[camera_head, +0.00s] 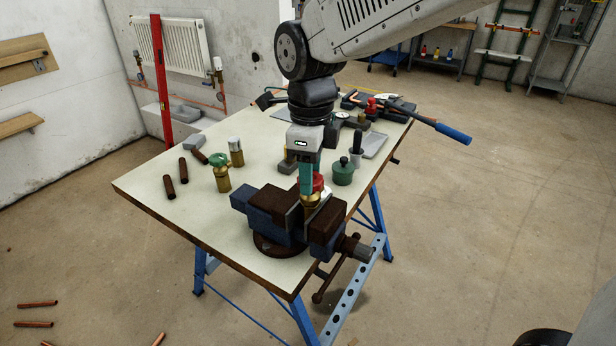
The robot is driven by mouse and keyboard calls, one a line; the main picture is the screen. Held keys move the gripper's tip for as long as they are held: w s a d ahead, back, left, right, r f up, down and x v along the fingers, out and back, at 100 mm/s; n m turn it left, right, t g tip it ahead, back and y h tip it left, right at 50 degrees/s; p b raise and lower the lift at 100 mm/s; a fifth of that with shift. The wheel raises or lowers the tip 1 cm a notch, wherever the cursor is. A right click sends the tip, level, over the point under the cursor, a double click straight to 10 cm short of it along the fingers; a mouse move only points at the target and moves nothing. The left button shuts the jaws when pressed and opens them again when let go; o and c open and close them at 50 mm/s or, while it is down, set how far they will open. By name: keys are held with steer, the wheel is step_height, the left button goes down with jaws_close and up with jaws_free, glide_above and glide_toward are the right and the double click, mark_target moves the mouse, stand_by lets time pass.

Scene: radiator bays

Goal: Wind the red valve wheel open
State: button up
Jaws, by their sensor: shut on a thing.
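The red valve wheel (318,182) sits on top of a brass valve body (311,201). The body is held upright between the jaws of the bench vise (277,207), near the front corner of the workbench. My gripper (310,183) points straight down from above with its teal fingers at the wheel. It is shut on the red wheel. The fingers hide the left part of the wheel. How far the wheel is turned cannot be told.
Left of the vise stand a green-wheeled brass valve (222,178) and a pale-capped brass fitting (236,153). Copper pipe pieces (169,187) lie by the left edge. A green pot (343,173) stands close behind the vise. A blue-handled tool (453,132) overhangs the right edge.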

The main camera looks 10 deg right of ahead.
steer(key=n, duration=0.7)
steer(key=shift+n, duration=0.3)
steer(key=n, duration=0.7)
steer(key=shift+f, duration=0.1)
steer(key=n, duration=0.4)
steer(key=shift+s+n, duration=0.1)
steer(key=shift+n, duration=0.3)
steer(key=n, duration=0.9)
steer(key=shift+f+n, duration=0.1)
steer(key=shift+n, duration=0.2)
